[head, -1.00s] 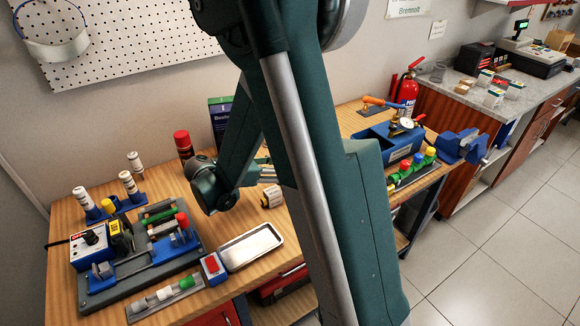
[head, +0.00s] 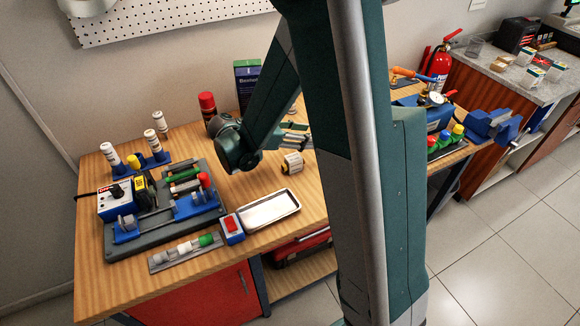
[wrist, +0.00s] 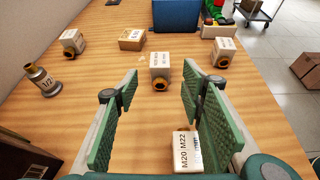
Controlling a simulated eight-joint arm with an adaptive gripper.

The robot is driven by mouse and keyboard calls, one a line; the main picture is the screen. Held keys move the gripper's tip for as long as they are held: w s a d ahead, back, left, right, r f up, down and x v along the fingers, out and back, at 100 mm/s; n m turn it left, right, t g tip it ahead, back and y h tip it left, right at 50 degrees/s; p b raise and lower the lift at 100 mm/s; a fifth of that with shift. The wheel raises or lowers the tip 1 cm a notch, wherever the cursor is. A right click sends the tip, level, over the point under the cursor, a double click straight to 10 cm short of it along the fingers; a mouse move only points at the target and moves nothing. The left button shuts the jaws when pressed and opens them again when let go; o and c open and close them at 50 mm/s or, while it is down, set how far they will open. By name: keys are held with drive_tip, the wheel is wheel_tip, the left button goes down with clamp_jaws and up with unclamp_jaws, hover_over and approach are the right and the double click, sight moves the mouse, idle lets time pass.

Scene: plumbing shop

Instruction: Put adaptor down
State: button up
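My gripper (wrist: 160,95) is open in the wrist view, its two green ribbed pads wide apart. A white block labelled M20 M22 (wrist: 185,152) lies on the wooden bench between the fingers, close to the right one; neither pad visibly grips it. A white adaptor with a brass port (wrist: 160,70) stands on the bench beyond the fingertips. Similar white adaptors stand farther off at the left (wrist: 73,41) and right (wrist: 223,53). In the head view my arm hides the gripper; a small white-and-brass piece (head: 292,163) shows beside the arm. Which piece is the task's adaptor, I cannot tell.
A fitting marked 1/2 (wrist: 41,80) stands at left in the wrist view, with a cardboard box (wrist: 132,39) and blue case (wrist: 176,15) farther back. In the head view, a metal tray (head: 269,209), red can (head: 207,105) and tool fixture (head: 150,225) occupy the bench.

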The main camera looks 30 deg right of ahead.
drive_tip(key=s+a+r+m+t+y, duration=0.3)
drive_tip(key=s+a+m+y, duration=0.3)
drive_tip(key=s, duration=0.5)
drive_tip(key=s+a+r+m+t+y, duration=0.4)
drive_tip(key=s+a+r+m+y, duration=0.2)
drive_tip(key=s+a+m, duration=0.4)
drive_tip(key=shift+s+a+r+m+y, duration=0.15)
drive_tip(key=shift+s+a+m+y, duration=0.3)
drive_tip(key=shift+a+m, duration=0.55)
drive_tip(key=shift+a, duration=0.15)
